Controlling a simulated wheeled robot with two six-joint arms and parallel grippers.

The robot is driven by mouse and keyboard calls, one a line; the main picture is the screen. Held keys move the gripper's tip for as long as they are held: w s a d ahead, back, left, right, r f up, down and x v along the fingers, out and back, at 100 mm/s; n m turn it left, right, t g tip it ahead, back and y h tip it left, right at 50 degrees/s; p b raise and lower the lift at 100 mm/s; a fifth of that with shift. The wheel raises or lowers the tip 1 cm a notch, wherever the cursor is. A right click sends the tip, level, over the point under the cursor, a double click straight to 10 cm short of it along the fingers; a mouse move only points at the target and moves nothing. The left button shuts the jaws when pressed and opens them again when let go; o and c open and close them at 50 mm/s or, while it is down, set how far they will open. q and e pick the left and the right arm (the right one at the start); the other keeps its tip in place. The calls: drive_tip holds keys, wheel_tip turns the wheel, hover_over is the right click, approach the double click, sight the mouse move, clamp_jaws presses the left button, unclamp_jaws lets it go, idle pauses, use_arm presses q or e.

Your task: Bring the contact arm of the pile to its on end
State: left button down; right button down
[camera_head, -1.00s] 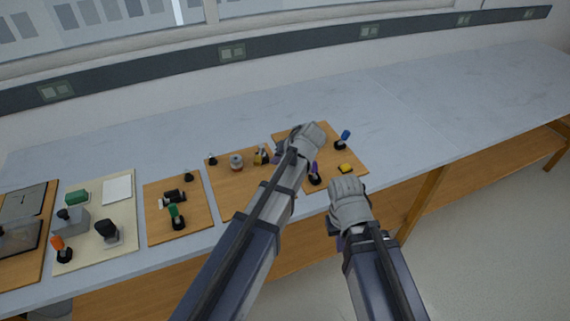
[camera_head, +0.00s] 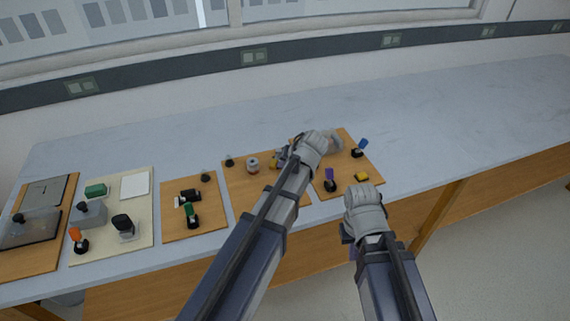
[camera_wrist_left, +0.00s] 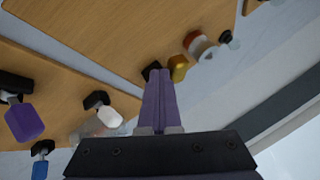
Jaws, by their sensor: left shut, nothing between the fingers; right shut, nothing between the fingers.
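The pile looks to be the short round stack with pale and copper-brown bands (camera_head: 252,165), on a wooden board (camera_head: 240,190). It also shows in the left wrist view (camera_wrist_left: 198,45). A yellow piece (camera_wrist_left: 178,68) stands beside it, with a small black part (camera_wrist_left: 151,70) at my fingertips; I cannot tell which is the contact arm. My left gripper (camera_wrist_left: 160,74) is shut and empty, its purple tips close to these parts; whether they touch is unclear. In the head view the left gripper (camera_head: 284,155) partly covers this spot. My right gripper (camera_head: 349,236) is shut, in front of the table edge.
The board to the right holds a purple-handled lever (camera_head: 329,175), a blue-handled lever (camera_head: 362,145), a yellow block (camera_head: 361,177) and a pale clear piece (camera_head: 335,143). Boards to the left hold a green-handled lever (camera_head: 191,211) and an orange-handled lever (camera_head: 76,236). The table behind is clear.

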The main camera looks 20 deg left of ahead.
sight(271, 165)
use_arm(q)
drive_tip(key=shift+s+a+m+t+h, duration=0.25)
drive_tip(key=shift+a+m, duration=0.2)
drive_tip(key=shift+m, duration=0.1)
drive_tip(key=shift+s+a+m+t+h, duration=0.25)
drive_tip(key=shift+a+m, duration=0.2)
drive_tip(key=shift+m, duration=0.1)
drive_tip(key=a+m+t+h, duration=0.1)
drive_tip(key=a+m, duration=0.1)
drive_tip(key=shift+s+m, duration=0.1)
drive_tip(key=shift+m, duration=0.2)
drive_tip(key=shift+w+a+m+t+h, duration=0.15)
drive_tip(key=shift+a+m+h, duration=0.3)
drive_tip(key=shift+m, duration=0.1)
drive_tip(key=shift+w+a+m+t+h, duration=0.1)
drive_tip(key=shift+a+m+t+h, duration=0.05)
drive_tip(key=shift+a+m+h, duration=0.35)
drive_tip(key=shift+w+a, duration=0.15)
drive_tip(key=shift+a, duration=0.2)
drive_tip(key=shift+d, duration=0.2)
drive_tip(key=shift+w+d, duration=0.4)
drive_tip(key=shift+d, duration=0.15)
drive_tip(key=shift+s, duration=0.1)
